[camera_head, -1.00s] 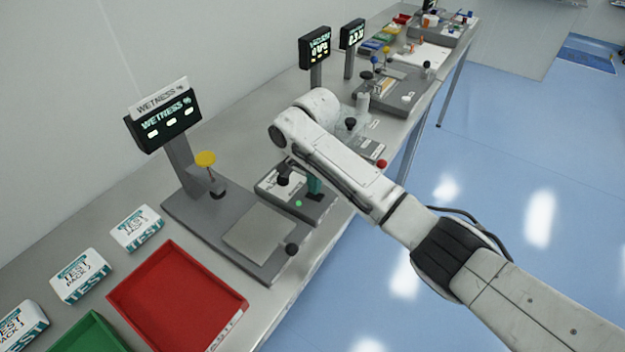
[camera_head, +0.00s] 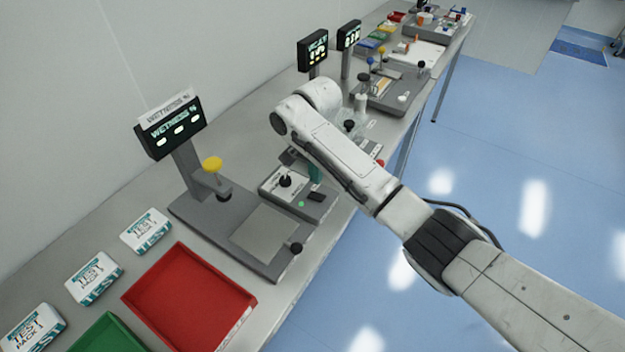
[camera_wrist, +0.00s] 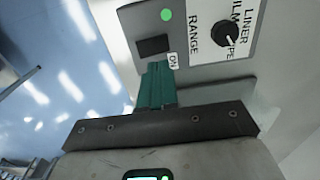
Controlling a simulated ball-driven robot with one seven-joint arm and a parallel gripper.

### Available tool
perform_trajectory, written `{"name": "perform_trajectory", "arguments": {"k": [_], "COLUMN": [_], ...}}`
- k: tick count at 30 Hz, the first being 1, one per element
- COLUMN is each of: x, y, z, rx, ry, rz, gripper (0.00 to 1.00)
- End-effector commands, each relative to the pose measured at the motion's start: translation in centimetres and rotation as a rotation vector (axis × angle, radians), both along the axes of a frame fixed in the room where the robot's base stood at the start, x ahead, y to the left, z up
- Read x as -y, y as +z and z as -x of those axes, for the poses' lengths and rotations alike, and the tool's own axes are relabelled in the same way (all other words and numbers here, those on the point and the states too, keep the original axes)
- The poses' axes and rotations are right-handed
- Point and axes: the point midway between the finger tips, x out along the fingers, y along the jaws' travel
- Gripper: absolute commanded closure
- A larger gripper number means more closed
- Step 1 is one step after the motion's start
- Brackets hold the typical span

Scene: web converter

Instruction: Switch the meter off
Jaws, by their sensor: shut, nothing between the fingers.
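The meter's grey control box (camera_head: 322,212) stands on the bench beside the wetness station. In the wrist view its panel (camera_wrist: 198,68) has a black switch (camera_wrist: 153,45) labelled ON, a lit green light (camera_wrist: 166,14) and a black range knob (camera_wrist: 225,40). The green light also shows in the head view (camera_head: 301,204). My gripper (camera_wrist: 157,68) has teal fingers, shut and empty, with tips just short of the switch in the wrist view; I cannot tell whether they touch the panel. In the head view my arm partly hides the gripper (camera_head: 316,174).
The wetness display (camera_head: 172,128) is lit on its post, with a yellow knob (camera_head: 212,163) nearby. A red tray (camera_head: 190,298), a green tray (camera_head: 108,338) and test packs (camera_head: 146,231) lie at left. Other displays and equipment fill the bench's far end.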

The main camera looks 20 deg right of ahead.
Motion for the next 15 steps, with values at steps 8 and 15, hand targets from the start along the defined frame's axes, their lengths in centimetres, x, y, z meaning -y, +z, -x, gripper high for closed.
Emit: {"name": "perform_trajectory", "arguments": {"k": [8,15], "x": [-0.9,-1.3], "y": [5.7,9.1], "z": [-1.2,-1.7], "rx": [0.003,0.001], "ry": [0.003,0.001], "rz": [-0.001,-0.001], "gripper": [1.0,1.0]}}
